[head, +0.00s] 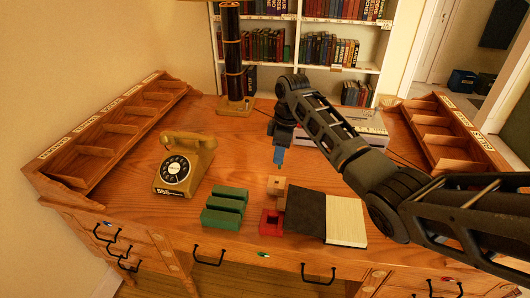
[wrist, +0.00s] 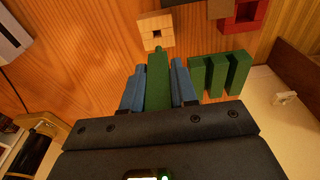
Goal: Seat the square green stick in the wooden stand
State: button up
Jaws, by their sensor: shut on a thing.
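My gripper (head: 279,156) has blue fingers and hangs above the desk, behind the wooden stand in the head view. In the wrist view, my gripper (wrist: 158,85) is shut on the square green stick (wrist: 158,78), which sticks out beyond the fingertips. In the head view the stick cannot be made out. The pale wooden stand (head: 276,182) stands on the desk. It also shows in the wrist view (wrist: 150,23), with a dark square hole. The stick's tip appears at the stand's near edge in that view, below the hole; the height gap cannot be told.
A red stand (head: 270,224) and an open book (head: 345,218) lie near the wooden stand. A green slotted block (head: 222,212) is to the left, before a yellow telephone (head: 184,163). A lamp (head: 234,60) stands behind. Bare desk lies between telephone and gripper.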

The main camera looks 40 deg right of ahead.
jog(key=shift+w+f, duration=0.1)
jog(key=shift+w, duration=0.2)
jog(key=shift+w+a, duration=0.15)
jog(key=shift+f+b, duration=1.35)
jog(key=shift+f, duration=1.2)
jog(key=shift+f+p, duration=0.15)
jog(key=shift+p, duration=0.25)
jog(key=shift+f, duration=0.35)
jog(key=shift+f+b, duration=0.9)
jog(key=shift+f, duration=0.4)
